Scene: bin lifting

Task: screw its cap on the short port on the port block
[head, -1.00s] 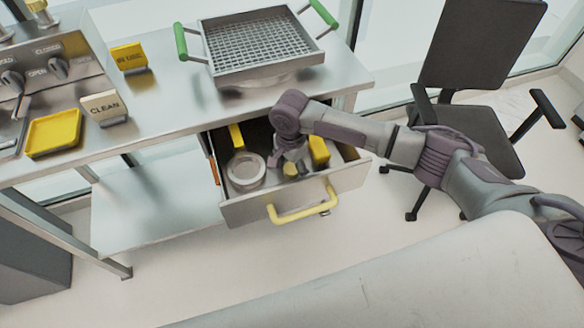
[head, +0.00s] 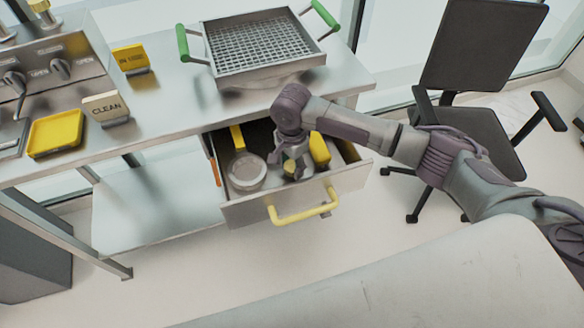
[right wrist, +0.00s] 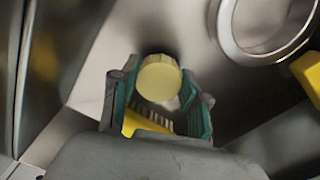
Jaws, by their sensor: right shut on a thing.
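My right gripper (head: 290,165) points down into the open drawer (head: 290,207). It is shut on a round yellow cap (right wrist: 158,78), which shows between its green-lined fingers in the right wrist view. In the head view the cap is mostly hidden by the fingers. A yellow piece with dark ridges (right wrist: 145,124) also shows between the fingers; I cannot tell what it is. At the top left of the head view stands a metal post with a brass-coloured collar (head: 40,6). I cannot tell whether it belongs to the port block. My left gripper is not in view.
A round metal ring or dish (head: 246,171) lies in the drawer, left of my gripper. A yellow block (head: 319,149) is to its right. On the bench are a mesh basket (head: 262,70), a CLEAN sign (head: 105,107), a yellow tray (head: 55,134) and a knob panel (head: 45,68).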

